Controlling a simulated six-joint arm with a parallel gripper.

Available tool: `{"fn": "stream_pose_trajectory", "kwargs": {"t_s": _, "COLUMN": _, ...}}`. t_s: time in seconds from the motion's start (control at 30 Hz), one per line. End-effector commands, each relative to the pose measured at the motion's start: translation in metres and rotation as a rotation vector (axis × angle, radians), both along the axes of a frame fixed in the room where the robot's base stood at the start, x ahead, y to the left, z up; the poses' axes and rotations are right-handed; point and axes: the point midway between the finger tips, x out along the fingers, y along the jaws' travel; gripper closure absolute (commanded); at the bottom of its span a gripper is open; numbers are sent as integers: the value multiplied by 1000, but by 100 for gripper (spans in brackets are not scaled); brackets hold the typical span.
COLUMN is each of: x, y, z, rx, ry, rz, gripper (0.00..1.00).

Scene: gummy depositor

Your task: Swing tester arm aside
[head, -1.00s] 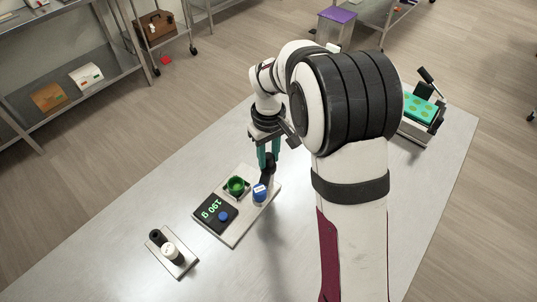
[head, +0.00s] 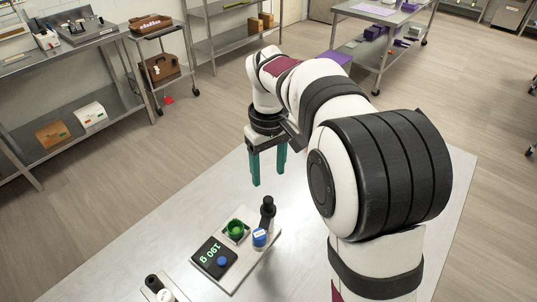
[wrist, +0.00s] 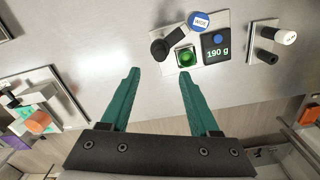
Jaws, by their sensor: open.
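A grey plate (head: 262,262) on the table carries the tester: a black upright piece (head: 267,207), a blue-topped white cylinder (head: 260,238), a green cup (head: 236,229) and a black panel (head: 209,256) reading 190 g with a blue button. In the wrist view the black piece (wrist: 170,43) stands left of the green cup (wrist: 185,58), and the blue top (wrist: 199,22) is above it. Which part is the swinging arm is not certain. My gripper (head: 268,180) is open and empty, its teal fingers pointing down, apart from the black piece and above it. It also shows in the wrist view (wrist: 158,75).
A small plate with black and white cylinders (head: 164,294) lies at the near left of the metal table (head: 190,220). A device with coloured parts (wrist: 38,118) shows at the left in the wrist view. Shelving (head: 60,100) stands beyond the floor at left.

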Motion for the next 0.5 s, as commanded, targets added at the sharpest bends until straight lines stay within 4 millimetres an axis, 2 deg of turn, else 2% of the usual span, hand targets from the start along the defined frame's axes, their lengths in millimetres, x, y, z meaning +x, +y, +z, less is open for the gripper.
{"fn": "stream_pose_trajectory", "kwargs": {"t_s": 0.03, "x": 1, "y": 0, "z": 14, "rx": 1, "ry": -4, "rz": 0, "gripper": 38}}
{"fn": "stream_pose_trajectory", "kwargs": {"t_s": 0.1, "x": 0, "y": 0, "z": 29, "rx": 1, "ry": -3, "rz": 0, "gripper": 38}}
{"fn": "stream_pose_trajectory", "kwargs": {"t_s": 0.2, "x": 1, "y": 0, "z": 43, "rx": 1, "ry": -2, "rz": 1, "gripper": 38}}
{"fn": "stream_pose_trajectory", "kwargs": {"t_s": 0.3, "x": 0, "y": 0, "z": 50, "rx": 0, "ry": -1, "rz": 0, "gripper": 38}}
{"fn": "stream_pose_trajectory", "kwargs": {"t_s": 0.5, "x": 0, "y": 0, "z": 51, "rx": 0, "ry": 1, "rz": 0, "gripper": 38}}
